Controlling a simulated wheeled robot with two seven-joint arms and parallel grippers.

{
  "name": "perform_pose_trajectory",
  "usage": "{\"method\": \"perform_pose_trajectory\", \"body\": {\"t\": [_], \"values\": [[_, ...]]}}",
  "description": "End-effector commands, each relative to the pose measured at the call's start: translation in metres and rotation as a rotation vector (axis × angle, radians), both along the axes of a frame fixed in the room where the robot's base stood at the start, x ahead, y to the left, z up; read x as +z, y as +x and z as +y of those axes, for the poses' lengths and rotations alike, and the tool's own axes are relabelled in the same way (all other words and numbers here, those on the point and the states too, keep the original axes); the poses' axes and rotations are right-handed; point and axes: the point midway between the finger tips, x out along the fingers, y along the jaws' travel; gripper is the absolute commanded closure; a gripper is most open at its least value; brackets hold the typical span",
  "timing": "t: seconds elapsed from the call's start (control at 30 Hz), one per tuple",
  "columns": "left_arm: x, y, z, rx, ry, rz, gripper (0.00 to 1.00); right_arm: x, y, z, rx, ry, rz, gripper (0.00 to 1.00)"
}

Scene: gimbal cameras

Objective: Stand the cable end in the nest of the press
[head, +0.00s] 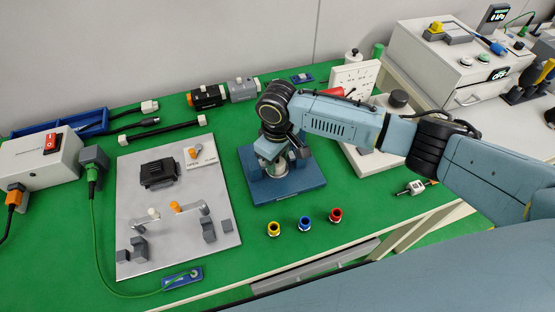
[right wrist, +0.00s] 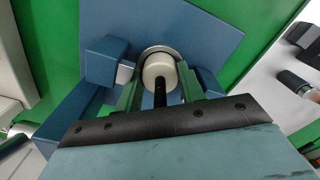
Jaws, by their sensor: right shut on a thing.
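The press (head: 302,183) is a blue block with a square base on the green bench in the head view. My right gripper (head: 278,158) is over it, pointing down, and largely hides its middle. In the right wrist view the green fingers (right wrist: 162,82) are shut on the cable end (right wrist: 158,68), a cream round piece with a black cable running back toward the palm. A pale metal ring, seemingly the nest (right wrist: 150,49), shows just behind the cream piece. I cannot tell whether the cable end is seated in it or just above. My left gripper is not in view.
A grey fixture board (head: 150,225) lies left of the press. Yellow, blue and red ringed parts (head: 304,223) stand in front of it. A white panel (head: 355,77) stands behind right. Bare green bench lies between board and press.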

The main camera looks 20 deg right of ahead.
Motion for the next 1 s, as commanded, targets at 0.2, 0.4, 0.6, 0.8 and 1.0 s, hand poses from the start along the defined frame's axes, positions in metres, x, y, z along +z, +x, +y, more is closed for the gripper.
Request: {"method": "perform_pose_trajectory", "body": {"t": [0.2, 0.4, 0.6, 0.8, 1.0], "values": [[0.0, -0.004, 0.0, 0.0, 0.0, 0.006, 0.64, -0.001, 0.001, 0.0, 0.0, 0.002, -0.002, 0.86], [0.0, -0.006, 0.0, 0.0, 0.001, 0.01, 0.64, -0.004, 0.001, 0.0, 0.0, 0.001, -0.002, 0.57], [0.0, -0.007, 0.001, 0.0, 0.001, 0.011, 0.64, -0.004, 0.001, 0.0, 0.0, 0.001, -0.001, 0.52], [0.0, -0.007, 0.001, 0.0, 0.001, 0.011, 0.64, 0.001, 0.001, 0.0, 0.0, 0.001, -0.003, 0.52], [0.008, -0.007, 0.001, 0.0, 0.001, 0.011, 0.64, 0.036, 0.001, 0.0, 0.0, 0.002, -0.005, 0.52]]}}
